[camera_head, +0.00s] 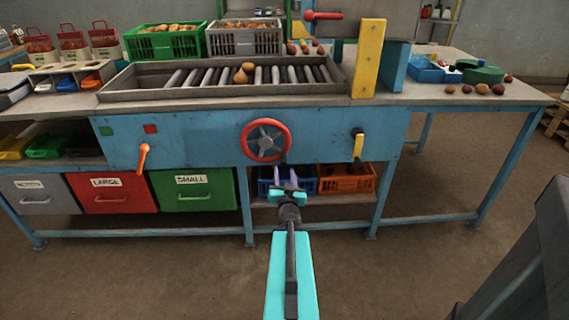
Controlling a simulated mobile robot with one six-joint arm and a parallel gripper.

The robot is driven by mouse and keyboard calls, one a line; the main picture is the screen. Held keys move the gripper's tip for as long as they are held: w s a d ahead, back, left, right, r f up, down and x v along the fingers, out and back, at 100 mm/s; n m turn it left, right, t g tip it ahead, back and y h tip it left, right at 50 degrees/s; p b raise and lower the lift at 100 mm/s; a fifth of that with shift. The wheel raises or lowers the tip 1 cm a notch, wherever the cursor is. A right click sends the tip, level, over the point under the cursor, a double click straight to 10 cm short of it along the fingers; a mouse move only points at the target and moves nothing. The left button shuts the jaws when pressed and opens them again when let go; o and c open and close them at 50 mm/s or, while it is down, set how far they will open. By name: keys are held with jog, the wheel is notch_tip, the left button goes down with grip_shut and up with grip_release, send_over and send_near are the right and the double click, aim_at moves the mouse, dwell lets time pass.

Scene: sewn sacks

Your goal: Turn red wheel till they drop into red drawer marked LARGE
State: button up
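The red wheel (265,140) is a red ring with grey spokes on the front of the blue bench. The red drawer (112,192) marked LARGE is shut below the bench at left. A brown, pear-shaped item (243,73) lies on the roller bed (205,76) above the wheel. My gripper (285,173) is in front of the bench, below the wheel's lower right rim as seen here. Its two pale purple fingers point up and stand apart with nothing seen between them. Whether a fingertip touches the wheel cannot be told.
A green drawer (193,190) marked SMALL and a grey drawer (38,194) flank the red one. An orange lever (143,157) and a yellow-handled lever (358,147) are on the bench front. An orange crate (347,179) stands on the low shelf. The floor in front is clear.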

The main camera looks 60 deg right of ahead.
aim_at(283, 160)
jog(key=shift+w+d+f+b, duration=0.15)
jog(key=shift+w+d+b, duration=0.25)
jog(key=shift+b, duration=0.95)
jog(key=shift+d+b, duration=0.25)
jog(key=shift+b, duration=0.3)
jog(key=shift+w+d+b, duration=0.1)
jog(key=shift+d+b, duration=0.05)
jog(key=shift+b, duration=0.15)
jog(key=shift+r+b+x, duration=0.1)
jog(key=shift+b+x, duration=0.1)
jog(key=shift+x, duration=0.5)
jog(key=shift+r+b+x, duration=0.15)
jog(key=shift+b+x, duration=0.05)
jog(key=shift+x, duration=2.8)
jog(key=shift+c, duration=0.2)
grip_shut()
jog(key=shift+d+r, duration=0.15)
jog(key=shift+d, duration=0.1)
jog(key=shift+w+a+f, duration=0.1)
jog(key=shift+a+f, duration=0.15)
